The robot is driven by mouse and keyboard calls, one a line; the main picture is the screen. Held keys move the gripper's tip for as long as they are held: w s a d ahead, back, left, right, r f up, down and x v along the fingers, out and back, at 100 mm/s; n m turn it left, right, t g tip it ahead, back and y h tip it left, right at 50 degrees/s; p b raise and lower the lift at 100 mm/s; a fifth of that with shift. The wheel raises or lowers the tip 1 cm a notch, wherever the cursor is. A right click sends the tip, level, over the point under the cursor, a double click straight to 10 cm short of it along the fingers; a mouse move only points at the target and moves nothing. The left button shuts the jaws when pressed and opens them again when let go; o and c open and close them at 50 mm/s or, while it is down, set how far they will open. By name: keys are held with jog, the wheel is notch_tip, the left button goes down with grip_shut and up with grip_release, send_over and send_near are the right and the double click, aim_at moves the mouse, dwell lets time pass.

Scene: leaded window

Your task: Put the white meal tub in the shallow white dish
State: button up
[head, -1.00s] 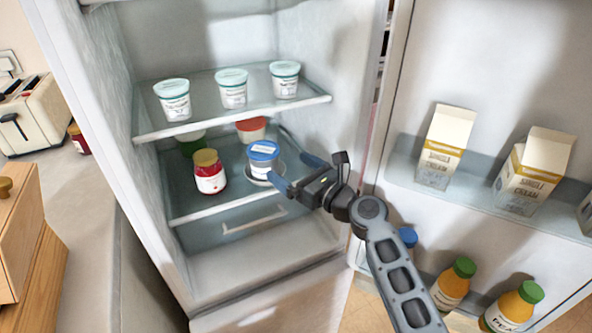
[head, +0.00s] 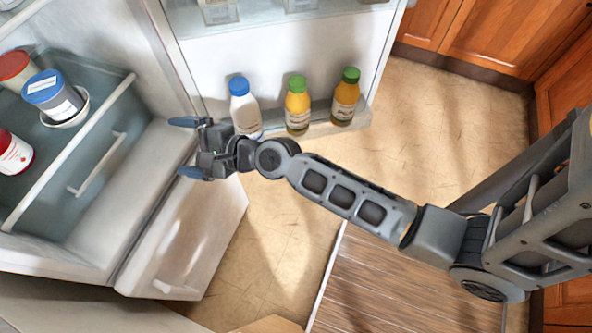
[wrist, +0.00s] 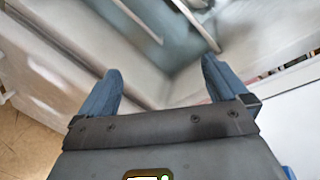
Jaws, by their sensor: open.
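The meal tub (head: 52,93), pale with a blue lid and a printed label, sits in the shallow white dish (head: 79,116) on the lower fridge shelf, at the left of the head view. The dish rim shows around the tub's lower right side; its far side is hidden behind the tub. My gripper (head: 186,147) is open and empty, in front of the fridge and well to the right of the tub, apart from it. In the wrist view my two blue fingers (wrist: 160,78) are spread with nothing between them.
A red-lidded tub (head: 14,68) stands behind the meal tub, and a red jar (head: 14,152) stands nearer the shelf front. Bottles (head: 297,106) stand in the open door's rack beside my gripper. Open floor (head: 430,130) lies to the right.

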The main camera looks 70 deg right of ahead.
jog(key=s+a+r+n+h, duration=0.1)
jog(key=s+r+n, duration=0.2)
jog(key=s+n, duration=0.75)
jog(key=s+r+n+h, duration=0.15)
jog(key=s+n, duration=0.35)
jog(key=s, duration=1.1)
jog(key=s+a+r+n, duration=0.1)
jog(key=s+r+n, duration=0.6)
jog(key=r+n, duration=0.1)
jog(key=shift+a+r+n+y, duration=0.35)
jog(key=shift+r, duration=0.3)
jog(key=shift+c, duration=0.4)
